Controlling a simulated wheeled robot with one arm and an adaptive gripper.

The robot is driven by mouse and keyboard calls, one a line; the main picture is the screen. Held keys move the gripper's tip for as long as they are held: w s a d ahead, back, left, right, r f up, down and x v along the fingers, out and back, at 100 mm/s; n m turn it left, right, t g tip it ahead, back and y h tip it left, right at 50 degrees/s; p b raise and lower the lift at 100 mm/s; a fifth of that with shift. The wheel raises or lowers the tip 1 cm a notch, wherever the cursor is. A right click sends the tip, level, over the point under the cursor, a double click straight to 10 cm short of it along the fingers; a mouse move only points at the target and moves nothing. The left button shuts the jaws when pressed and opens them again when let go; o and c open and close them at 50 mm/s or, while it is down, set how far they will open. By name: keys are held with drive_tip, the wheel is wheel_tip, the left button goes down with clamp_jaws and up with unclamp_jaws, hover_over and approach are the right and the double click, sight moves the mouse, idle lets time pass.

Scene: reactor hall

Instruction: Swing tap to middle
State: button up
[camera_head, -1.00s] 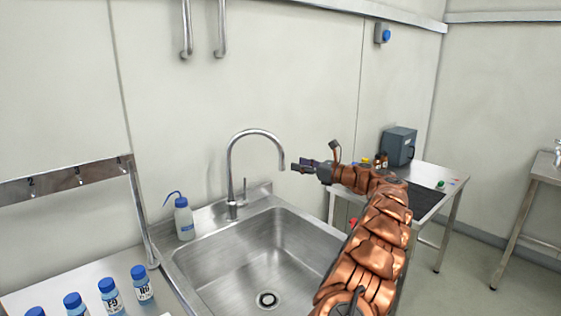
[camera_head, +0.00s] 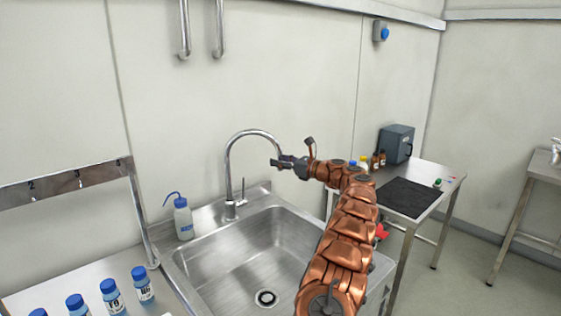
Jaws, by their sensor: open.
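The tap (camera_head: 230,165) is a tall steel gooseneck at the back of the sink. Its spout arches to the right, and its outlet end is at my gripper. A small lever stands beside its base. My gripper (camera_head: 277,162) is open, at the end of my copper-coloured arm, and overlaps the spout's downturned end in the picture. I cannot tell whether the fingers touch the spout or lie around it. The steel sink basin (camera_head: 225,262) is empty, with a round drain (camera_head: 266,298) at its front.
A white wash bottle with a blue cap (camera_head: 183,218) stands left of the tap. Several blue-capped bottles (camera_head: 112,297) stand at the front left. To the right, a steel table (camera_head: 425,218) carries a dark mat, a grey box (camera_head: 396,145) and small bottles.

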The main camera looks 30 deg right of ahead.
drive_tip(key=shift+c, duration=0.4)
clamp_jaws()
